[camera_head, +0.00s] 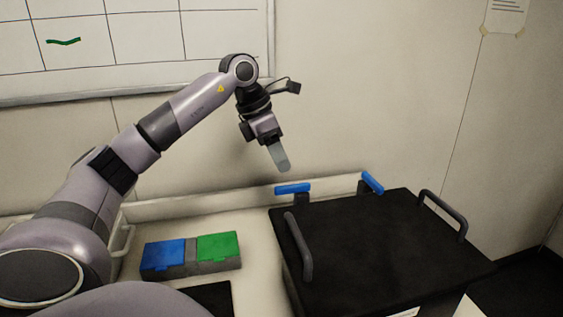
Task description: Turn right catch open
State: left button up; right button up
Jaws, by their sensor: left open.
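A black box with a dark lid (385,245) stands on the bench at the right. Two blue catches sit at its back edge. The left catch (293,188) lies about level along the edge. The right catch (373,183) is tilted, sloping down to the right. My left gripper (281,160) hangs in the air above and behind the left catch, pointing down, apart from both catches. It is open and nothing shows in it. My right gripper is not in view.
The lid has a grey handle on the left (299,247) and another on the right (443,214). A small case with a blue lid (164,254) and a green lid (218,246) sits left of the box. A wall with a whiteboard (140,40) stands close behind.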

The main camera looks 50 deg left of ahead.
aim_at(368, 178)
jog(key=k+l, duration=0.45)
jog(key=l, duration=0.25)
jog(key=k+l, duration=0.25)
jog(key=l, duration=0.1)
